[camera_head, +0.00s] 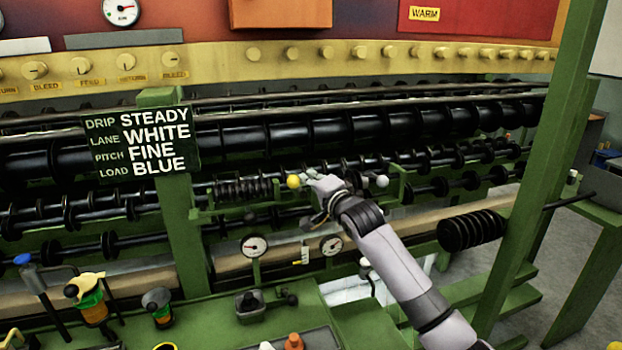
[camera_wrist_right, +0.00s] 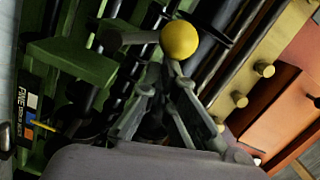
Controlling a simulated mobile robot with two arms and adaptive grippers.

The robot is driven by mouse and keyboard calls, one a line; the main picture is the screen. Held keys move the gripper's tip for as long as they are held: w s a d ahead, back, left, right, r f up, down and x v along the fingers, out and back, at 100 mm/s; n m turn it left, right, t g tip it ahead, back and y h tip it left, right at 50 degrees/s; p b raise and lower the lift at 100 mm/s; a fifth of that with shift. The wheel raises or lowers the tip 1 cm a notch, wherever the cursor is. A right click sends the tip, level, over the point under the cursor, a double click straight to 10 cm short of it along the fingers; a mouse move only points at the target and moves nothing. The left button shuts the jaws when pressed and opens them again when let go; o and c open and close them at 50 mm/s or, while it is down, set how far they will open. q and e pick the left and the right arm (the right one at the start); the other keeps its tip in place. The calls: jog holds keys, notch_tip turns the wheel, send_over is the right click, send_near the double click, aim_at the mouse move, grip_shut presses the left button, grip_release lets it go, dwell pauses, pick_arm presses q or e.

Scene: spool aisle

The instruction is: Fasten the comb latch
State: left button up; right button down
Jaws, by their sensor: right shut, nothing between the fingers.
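A yellow ball knob (camera_head: 293,182) sits at the front of the green machine, right of a dark coiled comb-like roll (camera_head: 243,190). In the right wrist view the yellow knob (camera_wrist_right: 180,40) is at the end of a short grey lever (camera_wrist_right: 138,38). I take this for the latch handle, but no label shows it. My right gripper (camera_head: 311,180) is just right of the knob in the head view. In the wrist view its fingers (camera_wrist_right: 174,72) are shut and empty, with their tips close to the knob. Whether they touch it I cannot tell. My left gripper is not in view.
A green post (camera_head: 180,225) carries a sign (camera_head: 143,142) reading STEADY, WHITE, FINE, BLUE. Black rollers run behind the knob. Two gauges (camera_head: 254,245) sit below it. A tall green upright (camera_head: 540,170) stands at the right. Levers and small items crowd the lower left shelf.

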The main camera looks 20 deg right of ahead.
aim_at(294, 187)
jog(key=shift+a, duration=0.1)
jog(key=a+n+p, duration=0.1)
jog(key=n, duration=0.1)
jog(key=a+n+p, duration=0.1)
jog(key=n+p, duration=0.1)
jog(key=shift+a+n+g, duration=0.3)
jog(key=shift+g, duration=0.1)
jog(key=n, duration=0.1)
jog(key=a+f+n+h+p, duration=0.1)
jog(key=n, duration=0.1)
jog(key=shift+a, duration=0.3)
jog(key=shift+a+f+n+h+p, duration=0.4)
jog(key=shift+f+n, duration=0.2)
jog(key=shift+n, duration=0.6)
jog(key=shift+a, duration=0.1)
